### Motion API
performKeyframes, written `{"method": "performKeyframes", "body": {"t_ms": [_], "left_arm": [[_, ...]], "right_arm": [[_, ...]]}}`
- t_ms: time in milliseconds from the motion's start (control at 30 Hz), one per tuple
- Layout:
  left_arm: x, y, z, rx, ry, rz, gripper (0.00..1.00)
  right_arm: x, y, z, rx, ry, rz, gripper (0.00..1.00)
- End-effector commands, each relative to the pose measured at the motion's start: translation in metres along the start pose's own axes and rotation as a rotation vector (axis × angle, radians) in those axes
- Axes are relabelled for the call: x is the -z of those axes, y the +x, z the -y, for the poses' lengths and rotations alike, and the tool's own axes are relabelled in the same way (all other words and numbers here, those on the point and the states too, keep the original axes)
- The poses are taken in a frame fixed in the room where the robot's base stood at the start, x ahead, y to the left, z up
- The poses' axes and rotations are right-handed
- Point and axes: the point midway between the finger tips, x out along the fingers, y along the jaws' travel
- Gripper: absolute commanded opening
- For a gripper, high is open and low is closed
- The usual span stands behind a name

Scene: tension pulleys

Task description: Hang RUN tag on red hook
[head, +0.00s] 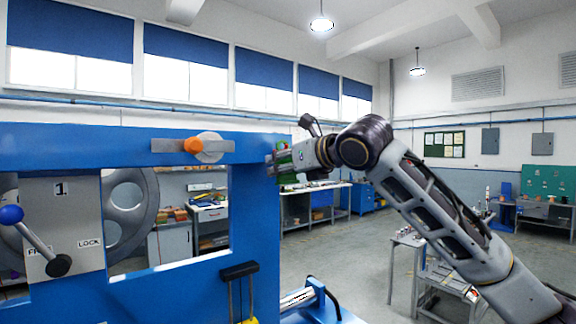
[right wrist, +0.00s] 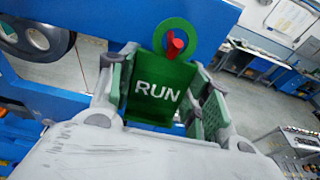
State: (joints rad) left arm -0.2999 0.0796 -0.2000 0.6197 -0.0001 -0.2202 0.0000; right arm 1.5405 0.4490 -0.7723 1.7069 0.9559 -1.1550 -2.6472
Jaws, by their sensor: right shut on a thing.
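The green RUN tag (right wrist: 158,92) shows in the right wrist view, with white letters and a green ring at its top. My right gripper (right wrist: 162,102) is shut on the tag, a finger on each side of it. The red hook (right wrist: 174,45) shows inside the ring's outline and overlaps its lower rim. It looks as if the ring is around the hook, but the depth is hard to tell. In the head view my right gripper (head: 287,163) is at the right post of the blue frame, with a little green showing. My left gripper is not in view.
The blue frame (head: 255,205) fills the left of the head view. It carries an orange-and-grey knob (head: 207,147), a panel marked 1 (head: 80,200) and a blue-balled lever (head: 35,238). Open floor and workbenches lie to the right, with a small table (head: 408,242) below my right arm.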

Motion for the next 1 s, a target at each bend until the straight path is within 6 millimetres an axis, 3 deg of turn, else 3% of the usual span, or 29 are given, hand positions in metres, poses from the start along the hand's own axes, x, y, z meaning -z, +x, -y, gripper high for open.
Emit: {"method": "performKeyframes", "body": {"t_ms": [400,1000], "left_arm": [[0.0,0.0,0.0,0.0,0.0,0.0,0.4],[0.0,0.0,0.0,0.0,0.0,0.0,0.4]], "right_arm": [[0.007,0.012,0.0,0.001,0.0,0.0,0.25],[0.01,0.014,0.0,0.001,0.0,0.0,0.25]]}}
